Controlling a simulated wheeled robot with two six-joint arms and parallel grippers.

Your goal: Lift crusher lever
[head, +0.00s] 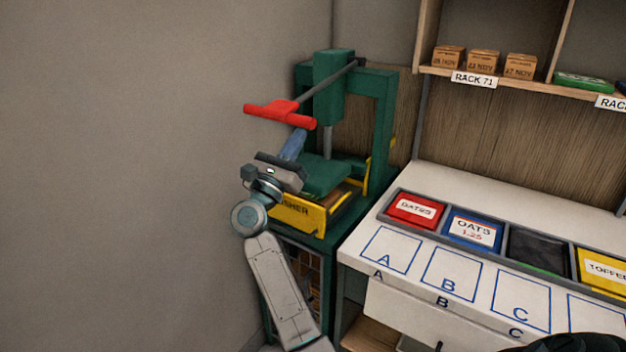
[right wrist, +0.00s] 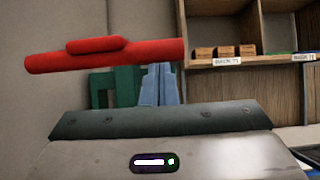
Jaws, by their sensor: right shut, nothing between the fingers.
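The crusher (head: 385,120) is a green frame with a yellow front tray, standing in the corner at the middle of the head view. Its lever (head: 330,81) is a grey rod ending in a red T-shaped handle (head: 280,114) that points toward me. The handle also shows in the right wrist view (right wrist: 105,55), across the upper left. My right gripper (head: 298,138) is just below the red handle, its blue fingers shut and empty, pointing up. The fingers (right wrist: 158,84) sit below the handle's right end in the wrist view; I cannot tell whether they touch it. My left gripper is not in view.
A white counter (head: 400,278) with lettered squares and a row of coloured bins (head: 415,209) stands to the right. A shelf (head: 500,77) with several small wooden boxes is above it. A bare grey wall fills the left.

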